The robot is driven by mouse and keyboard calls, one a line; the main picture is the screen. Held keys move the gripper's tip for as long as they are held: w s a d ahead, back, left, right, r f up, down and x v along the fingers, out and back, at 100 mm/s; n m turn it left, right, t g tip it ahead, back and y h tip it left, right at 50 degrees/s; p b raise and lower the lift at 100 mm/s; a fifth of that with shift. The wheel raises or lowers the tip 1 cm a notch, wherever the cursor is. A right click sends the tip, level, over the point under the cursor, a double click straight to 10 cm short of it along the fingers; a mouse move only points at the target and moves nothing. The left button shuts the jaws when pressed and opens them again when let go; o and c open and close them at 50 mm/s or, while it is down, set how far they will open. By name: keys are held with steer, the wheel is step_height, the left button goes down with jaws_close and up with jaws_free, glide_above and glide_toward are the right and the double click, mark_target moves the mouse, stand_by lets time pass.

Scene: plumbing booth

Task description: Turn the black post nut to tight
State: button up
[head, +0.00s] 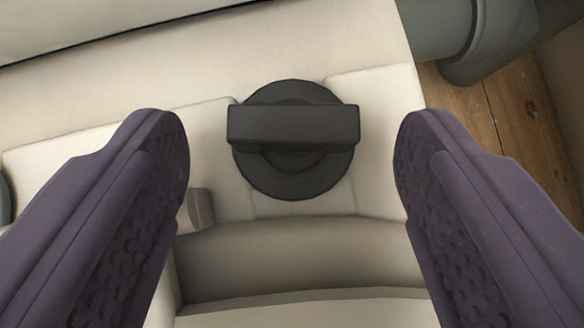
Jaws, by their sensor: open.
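The black post nut (293,125) is a dark round disc with a raised bar across it, on a cream surface a little above the middle of the head view. Its bar lies nearly level in the picture, left to right. My gripper (291,135) is open. Its two dark purple fingers come in from the lower left and lower right, one on each side of the nut. Clear gaps show between each finger and the nut, and nothing is held. How far the fingertips are above the nut is hard to tell.
The nut sits on a cream fixture (330,240) with raised panels and a curved recess below. A small grey-beige tab (200,210) stands by the left finger. A grey-green pipe (480,40) is at top right over a wooden floor (510,115). A dark round edge (4,198) shows at far left.

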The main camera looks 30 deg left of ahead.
steer(key=p+v, duration=0.2)
steer(key=v, duration=0.4)
steer(key=shift+w+r+p, duration=0.15)
steer(key=shift+p, duration=0.2)
steer(key=shift+s, duration=0.2)
